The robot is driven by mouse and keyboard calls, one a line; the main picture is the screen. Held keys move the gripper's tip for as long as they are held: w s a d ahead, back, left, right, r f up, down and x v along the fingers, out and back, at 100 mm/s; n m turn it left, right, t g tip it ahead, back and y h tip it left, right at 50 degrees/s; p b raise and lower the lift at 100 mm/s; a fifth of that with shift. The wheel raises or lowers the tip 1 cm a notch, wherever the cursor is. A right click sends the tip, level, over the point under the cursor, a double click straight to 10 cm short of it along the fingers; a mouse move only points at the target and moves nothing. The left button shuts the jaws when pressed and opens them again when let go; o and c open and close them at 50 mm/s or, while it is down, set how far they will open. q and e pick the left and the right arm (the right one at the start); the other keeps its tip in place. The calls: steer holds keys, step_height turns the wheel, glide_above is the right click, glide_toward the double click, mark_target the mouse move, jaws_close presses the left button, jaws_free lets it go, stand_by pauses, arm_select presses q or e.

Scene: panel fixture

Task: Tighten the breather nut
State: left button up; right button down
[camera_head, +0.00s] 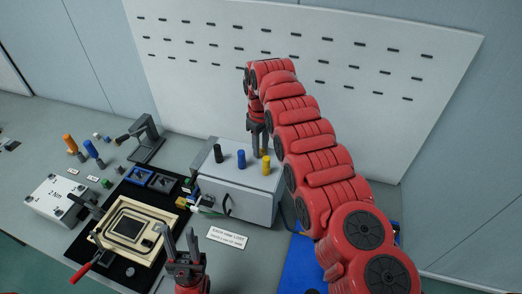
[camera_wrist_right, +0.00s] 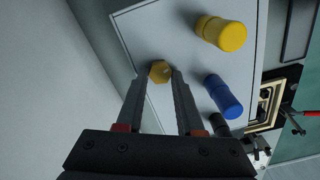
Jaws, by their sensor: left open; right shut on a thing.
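The breather nut (camera_wrist_right: 160,71) is a brass-yellow hex nut, seen in the right wrist view near one edge of the top of the light grey box. My right gripper (camera_wrist_right: 158,74) reaches down to it and is shut on it, a fingertip on each side. In the head view my right gripper (camera_head: 258,147) is at the back of the grey box (camera_head: 238,200), and the nut is hidden there. How far the nut is threaded cannot be told. My left gripper (camera_head: 181,244) is open and empty, low in the head view in front of the box.
Black (camera_head: 218,153), blue (camera_head: 241,159) and yellow (camera_head: 265,165) cylinders stand on the box top, the yellow one close to my right gripper. A black mat with a cream fixture (camera_head: 103,232) and a white box (camera_head: 57,200) lie left. A perforated panel (camera_head: 330,60) stands behind.

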steer(key=shift+w+d+r+m+p, duration=0.2)
steer(key=shift+m+p, duration=0.25)
steer(key=shift+m, duration=1.05)
steer(key=shift+f, duration=0.1)
steer(key=shift+w+m+b, duration=0.1)
steer(key=shift+m+b, duration=0.25)
steer(key=shift+m, duration=1.25)
